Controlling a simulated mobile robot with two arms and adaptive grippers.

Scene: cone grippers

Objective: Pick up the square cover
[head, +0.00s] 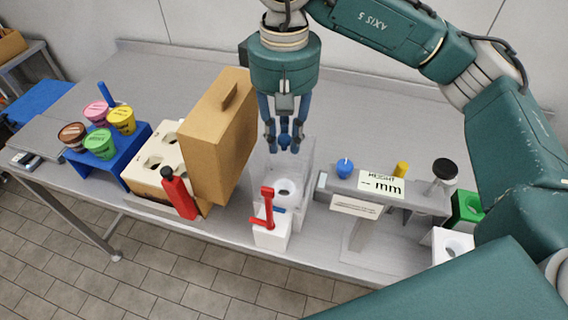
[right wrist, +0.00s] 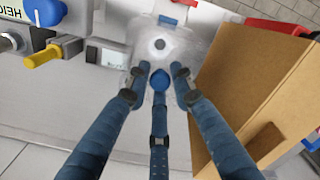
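A tan square cover (head: 222,130) with a small handle block on its face stands steeply tilted at the cream block with round holes (head: 142,165). In the right wrist view the cover (right wrist: 255,85) fills the right side. My right gripper (head: 284,143) hangs fingers down, just to the right of the cover and apart from it. Its blue fingers are spread with nothing between them; they also show in the right wrist view (right wrist: 160,74). My left gripper is not in view.
Below my right gripper is a clear-walled stand with a white cone piece (head: 285,191). In front is a red-handled white device (head: 270,225). A height gauge (head: 382,184) is to the right.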

